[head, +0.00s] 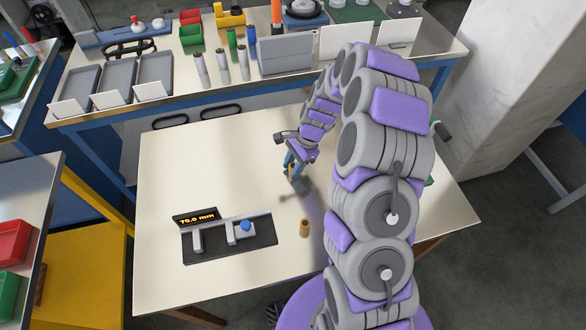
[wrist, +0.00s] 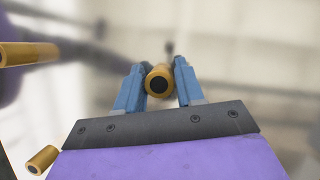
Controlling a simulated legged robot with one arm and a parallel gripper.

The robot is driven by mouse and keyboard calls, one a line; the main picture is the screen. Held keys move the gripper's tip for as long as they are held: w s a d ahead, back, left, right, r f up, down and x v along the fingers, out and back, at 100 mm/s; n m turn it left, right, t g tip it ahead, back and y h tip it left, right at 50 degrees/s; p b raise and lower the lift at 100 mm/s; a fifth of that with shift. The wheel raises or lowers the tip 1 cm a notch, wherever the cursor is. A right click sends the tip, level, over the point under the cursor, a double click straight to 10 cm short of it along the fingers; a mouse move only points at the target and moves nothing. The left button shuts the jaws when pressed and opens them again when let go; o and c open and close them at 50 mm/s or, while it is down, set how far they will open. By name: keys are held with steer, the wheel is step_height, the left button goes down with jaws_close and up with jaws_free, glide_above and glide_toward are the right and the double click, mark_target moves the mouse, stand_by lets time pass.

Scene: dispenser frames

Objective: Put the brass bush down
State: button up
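My gripper (head: 292,170) has blue fingers and points down over the middle of the white table (head: 190,160). A brass bush (wrist: 158,79) sits between the fingertips in the wrist view, its dark bore facing the camera. The fingers close on its two sides. In the head view the held bush (head: 292,179) is small and seems to hang just above the table, with a shadow near it. A second brass bush (head: 304,228) stands upright on the table, nearer the robot. In the wrist view another brass bush (wrist: 42,159) shows at lower left.
A dark gauge (head: 262,240) with a blue knob and a "70.0 mm" display (head: 196,217) lies left of the standing bush. A brass cylinder (wrist: 28,54) is cut off at the wrist view's left edge. The table's left side is clear. A cluttered bench (head: 120,110) stands behind.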

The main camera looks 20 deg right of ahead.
jaws_close()
